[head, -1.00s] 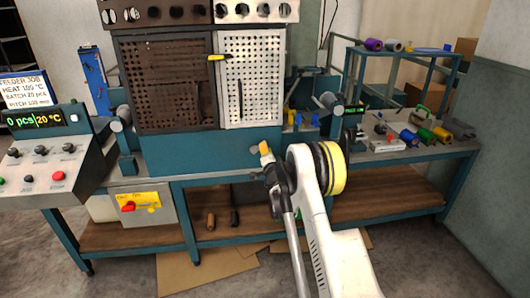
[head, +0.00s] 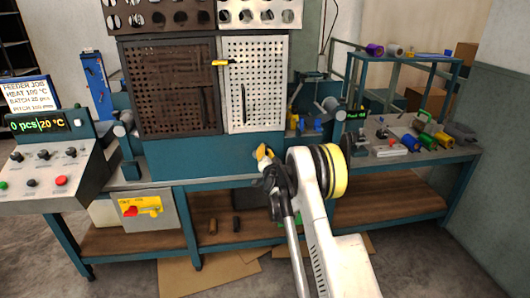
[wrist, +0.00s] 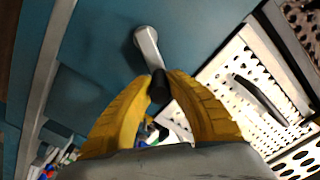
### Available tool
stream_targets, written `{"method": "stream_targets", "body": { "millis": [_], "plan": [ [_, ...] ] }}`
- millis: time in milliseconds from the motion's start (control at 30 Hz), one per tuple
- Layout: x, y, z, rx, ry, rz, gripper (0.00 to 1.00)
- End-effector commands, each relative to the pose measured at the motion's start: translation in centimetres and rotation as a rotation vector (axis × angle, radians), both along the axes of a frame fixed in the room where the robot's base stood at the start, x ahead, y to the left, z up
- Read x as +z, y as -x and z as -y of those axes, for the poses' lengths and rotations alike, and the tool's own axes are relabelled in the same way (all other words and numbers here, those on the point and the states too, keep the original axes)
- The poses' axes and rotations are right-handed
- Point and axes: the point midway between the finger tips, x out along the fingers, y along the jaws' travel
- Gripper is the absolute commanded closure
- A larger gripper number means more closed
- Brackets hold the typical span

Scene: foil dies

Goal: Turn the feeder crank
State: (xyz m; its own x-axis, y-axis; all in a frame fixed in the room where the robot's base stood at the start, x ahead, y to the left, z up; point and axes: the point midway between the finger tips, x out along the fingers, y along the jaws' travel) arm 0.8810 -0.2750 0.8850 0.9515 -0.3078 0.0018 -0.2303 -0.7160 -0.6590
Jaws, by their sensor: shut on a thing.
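The feeder crank (wrist: 147,42) shows in the wrist view as a pale grey arm on a teal panel, with a black handle (wrist: 159,88) at its end. My gripper (wrist: 161,80) has its yellow fingers closed on that black handle, one on each side. In the head view my gripper (head: 263,153) is in front of the teal front of the machine (head: 215,158), below the perforated plates. The crank is largely hidden behind the fingers there.
A control console (head: 55,165) at the left reads 0 pcs and 20 °C. A job sign (head: 30,91) stands behind it. A white perforated plate (head: 265,110) is above my gripper. Colored rolls and small parts crowd the bench (head: 400,160) at right.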

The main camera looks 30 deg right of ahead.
Motion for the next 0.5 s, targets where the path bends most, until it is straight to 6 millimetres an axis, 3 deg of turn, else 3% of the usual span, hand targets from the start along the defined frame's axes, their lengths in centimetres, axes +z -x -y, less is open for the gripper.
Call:
{"method": "stream_targets", "body": {
  "millis": [167, 200, 267, 500],
  "plan": [
    [-0.13, -0.07, -0.24, 0.004, -0.002, -0.003, 1.00],
    [-0.13, -0.07, -0.24, 0.004, -0.002, -0.003, 0.71],
    [-0.11, -0.06, -0.21, 0.003, -0.002, -0.002, 0.57],
    [-0.05, -0.02, -0.08, 0.001, -0.001, -0.001, 0.57]
  ]
}}
